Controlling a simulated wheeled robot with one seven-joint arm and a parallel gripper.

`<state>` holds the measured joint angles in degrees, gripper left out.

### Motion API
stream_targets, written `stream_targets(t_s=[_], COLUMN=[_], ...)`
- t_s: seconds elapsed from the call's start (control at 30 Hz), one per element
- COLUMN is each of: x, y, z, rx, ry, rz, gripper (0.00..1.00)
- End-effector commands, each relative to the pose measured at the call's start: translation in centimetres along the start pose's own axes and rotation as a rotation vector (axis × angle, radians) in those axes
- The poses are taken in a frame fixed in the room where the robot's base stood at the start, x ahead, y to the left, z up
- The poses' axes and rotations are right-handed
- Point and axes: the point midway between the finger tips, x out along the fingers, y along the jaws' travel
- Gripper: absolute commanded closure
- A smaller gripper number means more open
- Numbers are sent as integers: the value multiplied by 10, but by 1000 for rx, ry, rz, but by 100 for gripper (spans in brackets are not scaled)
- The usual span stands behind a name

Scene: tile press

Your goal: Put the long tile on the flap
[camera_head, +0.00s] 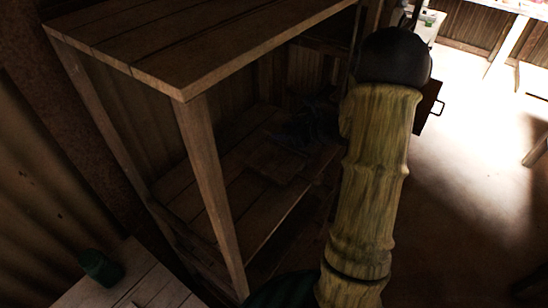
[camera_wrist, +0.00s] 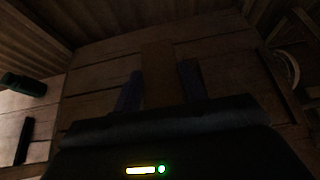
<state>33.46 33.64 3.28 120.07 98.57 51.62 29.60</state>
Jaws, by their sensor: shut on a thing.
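A long, flat brown tile (camera_wrist: 157,52) lies between the two dark bluish fingers of my gripper (camera_wrist: 161,72) in the wrist view. The fingers are shut on it, and its far end points away from me over wooden boards. The gap between tile and boards cannot be told in the dim light. In the head view my gripper (camera_head: 303,128) is a dark shape inside the wooden shelf unit, partly hidden by my arm. I cannot make out the flap for certain in either view.
The wooden shelf unit (camera_head: 210,50) has a top board above my gripper and a post (camera_head: 212,190) in front. A green object (camera_head: 100,266) stands on a pale plank table (camera_head: 130,285) at lower left. A dark panel with a handle (camera_head: 429,106) is right of my arm. Open floor (camera_head: 470,200) lies right.

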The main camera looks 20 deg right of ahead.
Motion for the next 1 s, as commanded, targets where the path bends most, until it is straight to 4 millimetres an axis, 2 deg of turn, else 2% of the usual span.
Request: stream_targets(t_s=[0.23,0.57,1.0], x=[3,26,32], y=[1,0,0], z=[-5,-48,-57], rx=[3,3,3], ry=[0,1,0], rz=[2,1,1], gripper=[84,84,84])
